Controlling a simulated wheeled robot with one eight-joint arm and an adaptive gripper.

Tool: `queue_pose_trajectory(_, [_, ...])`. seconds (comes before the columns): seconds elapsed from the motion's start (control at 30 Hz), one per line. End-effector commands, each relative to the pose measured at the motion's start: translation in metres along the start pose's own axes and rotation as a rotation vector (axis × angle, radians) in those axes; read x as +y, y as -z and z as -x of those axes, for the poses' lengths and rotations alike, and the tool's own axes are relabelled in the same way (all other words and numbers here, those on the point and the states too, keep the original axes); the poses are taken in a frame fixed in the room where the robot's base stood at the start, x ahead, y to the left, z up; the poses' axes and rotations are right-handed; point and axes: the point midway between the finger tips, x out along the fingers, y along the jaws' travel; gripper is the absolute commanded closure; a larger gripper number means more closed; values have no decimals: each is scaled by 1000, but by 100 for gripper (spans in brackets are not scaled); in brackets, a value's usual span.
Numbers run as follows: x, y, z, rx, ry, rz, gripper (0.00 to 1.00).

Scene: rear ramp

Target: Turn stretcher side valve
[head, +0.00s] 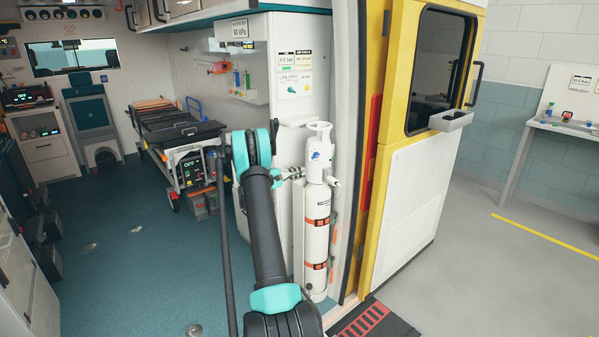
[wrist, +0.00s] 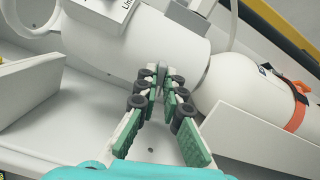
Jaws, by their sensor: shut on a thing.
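A white cylinder (head: 317,235) with orange bands stands upright just inside the rear doorway. Its white valve head (head: 321,155) has a round handwheel (head: 319,126) on top and a blue mark on the front. My gripper (head: 298,173) reaches the left side of this head, the side toward the stretcher (head: 178,130). In the wrist view my gripper (wrist: 165,78) has its green-padded fingers closed together on a small grey side valve (wrist: 162,70) between the white head and the cylinder's shoulder. The fingertips hide most of the side valve, and I cannot tell how far it is turned.
The yellow and white door (head: 412,150) stands open to the right. The ramp edge (head: 367,322) is below it. The blue floor (head: 140,250) to the left is mostly clear.

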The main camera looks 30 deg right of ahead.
Motion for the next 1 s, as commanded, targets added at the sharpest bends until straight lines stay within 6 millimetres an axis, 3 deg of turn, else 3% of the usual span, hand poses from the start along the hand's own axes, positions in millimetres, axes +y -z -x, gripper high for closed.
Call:
queue_pose_trajectory(0.07, [2, 0, 0, 0, -5, 2, 100])
queue_pose_trajectory(0.1, [2, 0, 0, 1, -5, 2, 90])
queue_pose_trajectory(0.27, [2, 0, -1, 1, -4, 2, 72])
queue_pose_trajectory(0.67, [1, 0, 6, 1, -2, 2, 72])
queue_pose_trajectory(1.0, [2, 0, 68, 4, -2, 2, 72])
